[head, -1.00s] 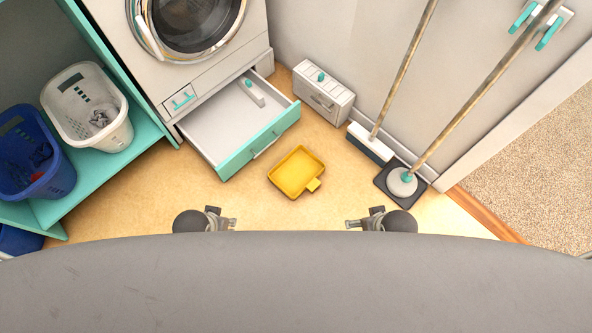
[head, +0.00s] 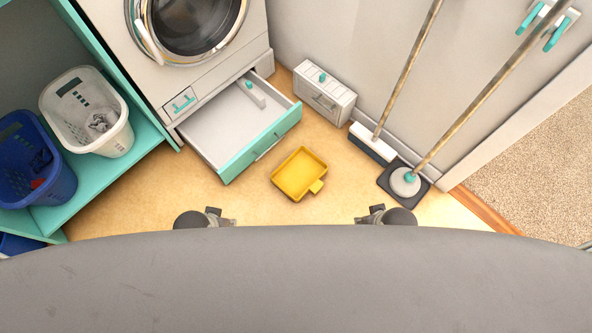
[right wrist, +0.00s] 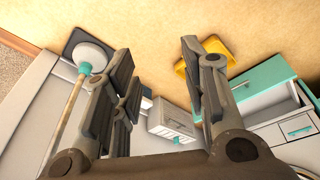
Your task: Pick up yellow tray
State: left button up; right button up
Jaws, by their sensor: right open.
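The yellow tray (head: 297,173) lies flat on the floor in the head view, ahead of my grippers and beside the open drawer. It is shallow and square, with a short tab at its lower right. In the right wrist view the yellow tray (right wrist: 212,50) is partly hidden behind a finger. My left gripper (head: 229,222) is at the lower middle left of the head view, apart from the tray; its jaw gap is not clear. My right gripper (head: 362,221) is to the right of the tray and apart from it. In the right wrist view its fingers (right wrist: 160,95) are spread and empty.
A washing machine (head: 195,22) stands above a pulled-out drawer (head: 262,144). A small white drawer box (head: 323,97), a broom (head: 371,143) and a round-headed tool (head: 404,182) stand along the wall. Laundry baskets (head: 110,137) sit on a teal shelf at left. Floor around the tray is clear.

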aim_at(301, 173)
jog(key=i+j+z, duration=0.25)
jog(key=i+j, duration=0.2)
jog(key=j, duration=0.3)
jog(key=i+j+z, duration=0.15)
jog(key=j, duration=0.25)
jog(key=i, duration=0.05)
